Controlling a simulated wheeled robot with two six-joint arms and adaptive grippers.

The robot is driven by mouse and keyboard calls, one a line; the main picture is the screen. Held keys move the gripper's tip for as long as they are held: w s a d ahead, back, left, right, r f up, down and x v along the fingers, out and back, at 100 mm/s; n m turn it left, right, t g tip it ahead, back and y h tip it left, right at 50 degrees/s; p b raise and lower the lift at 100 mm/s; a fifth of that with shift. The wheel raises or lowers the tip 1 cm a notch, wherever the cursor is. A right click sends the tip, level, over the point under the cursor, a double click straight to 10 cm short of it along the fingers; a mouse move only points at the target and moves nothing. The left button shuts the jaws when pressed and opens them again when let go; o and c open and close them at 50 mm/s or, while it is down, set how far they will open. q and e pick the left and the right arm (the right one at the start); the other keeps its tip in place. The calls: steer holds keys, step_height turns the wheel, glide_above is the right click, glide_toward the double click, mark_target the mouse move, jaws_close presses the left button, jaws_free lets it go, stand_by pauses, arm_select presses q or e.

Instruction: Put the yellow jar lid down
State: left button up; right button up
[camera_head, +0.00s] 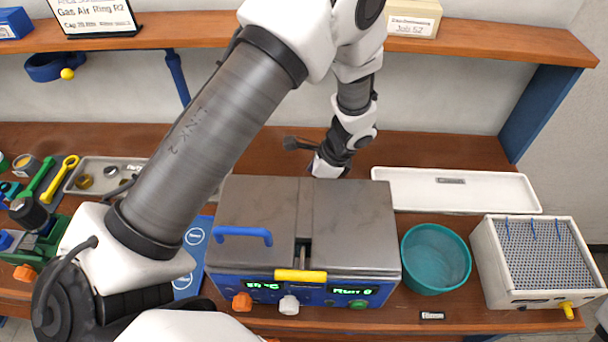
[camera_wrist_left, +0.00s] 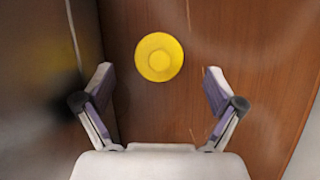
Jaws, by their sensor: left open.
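The yellow jar lid (camera_wrist_left: 159,57) is round with a raised centre. In the left wrist view it appears to lie flat on the brown wooden bench (camera_wrist_left: 255,45), just beyond and centred between the fingertips. My left gripper (camera_wrist_left: 159,88) is open, its two fingers spread wide apart, and nothing is held between them. In the head view my left arm reaches over to behind the grey and blue test machine. The machine's top hides the fingers and the lid there. My right gripper is in neither view.
The grey-topped machine (camera_head: 350,225) stands close in front of the left wrist. A white tray (camera_head: 455,190), a teal bowl (camera_head: 435,258) and a perforated box (camera_head: 535,258) are to its right. A grey tray (camera_head: 98,176) with small parts is at left. The shelf (camera_head: 480,38) runs above.

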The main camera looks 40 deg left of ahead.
arm_select(q)
steer(key=x, duration=0.3)
steer(key=shift+s, duration=0.15)
steer(key=shift+a+f, duration=0.15)
steer(key=shift+f, duration=0.25)
steer(key=shift+r, duration=0.1)
steer(key=c, duration=0.9)
steer(key=shift+c, duration=0.2)
